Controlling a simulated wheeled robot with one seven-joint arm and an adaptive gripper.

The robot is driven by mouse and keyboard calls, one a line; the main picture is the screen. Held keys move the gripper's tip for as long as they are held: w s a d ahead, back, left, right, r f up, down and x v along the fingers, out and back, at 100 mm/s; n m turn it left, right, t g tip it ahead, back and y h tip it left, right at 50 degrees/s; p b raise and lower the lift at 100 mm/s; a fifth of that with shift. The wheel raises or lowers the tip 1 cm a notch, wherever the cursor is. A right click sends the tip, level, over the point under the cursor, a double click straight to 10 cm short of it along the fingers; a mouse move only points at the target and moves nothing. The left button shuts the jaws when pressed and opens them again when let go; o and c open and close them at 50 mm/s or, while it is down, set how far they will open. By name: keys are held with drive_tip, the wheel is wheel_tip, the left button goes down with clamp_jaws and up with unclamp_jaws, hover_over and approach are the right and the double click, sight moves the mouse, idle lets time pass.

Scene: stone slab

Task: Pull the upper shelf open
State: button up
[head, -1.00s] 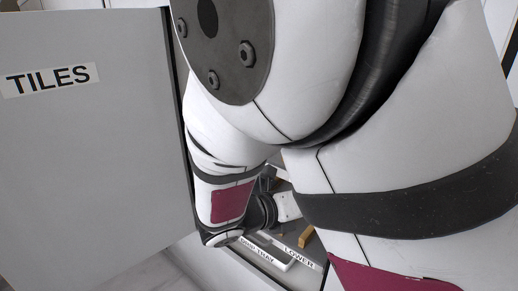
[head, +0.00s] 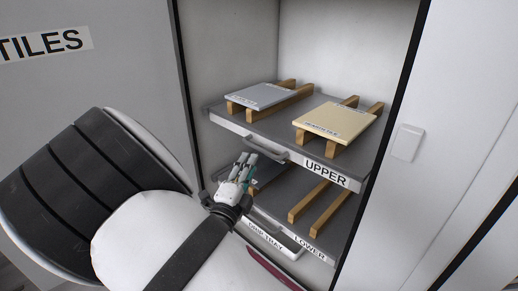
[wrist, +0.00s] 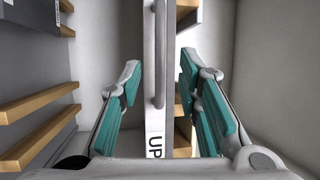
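The upper shelf (head: 232,124) is a grey board with a pale front edge, a label reading UPPER and a bar handle (head: 266,152). It sits inside the open cabinet. My gripper (head: 247,160) is just in front of and slightly below the left end of this handle. In the wrist view my gripper (wrist: 160,78) is open, with teal pads on both sides. The handle bar (wrist: 160,52) runs upright between the two pads, with a gap on each side. I cannot tell how deep the bar sits between the fingers.
A grey tile (head: 262,96) and a cream tile (head: 334,121) lie on wooden bars on the upper shelf. Below is the lower shelf (head: 340,232), with wooden bars and a drip tray (head: 268,236). The cabinet door (head: 90,90), marked TILES, stands open at left.

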sight(259, 149)
drive_tip(key=x, duration=0.8)
drive_tip(key=shift+s, duration=0.1)
clamp_jaws()
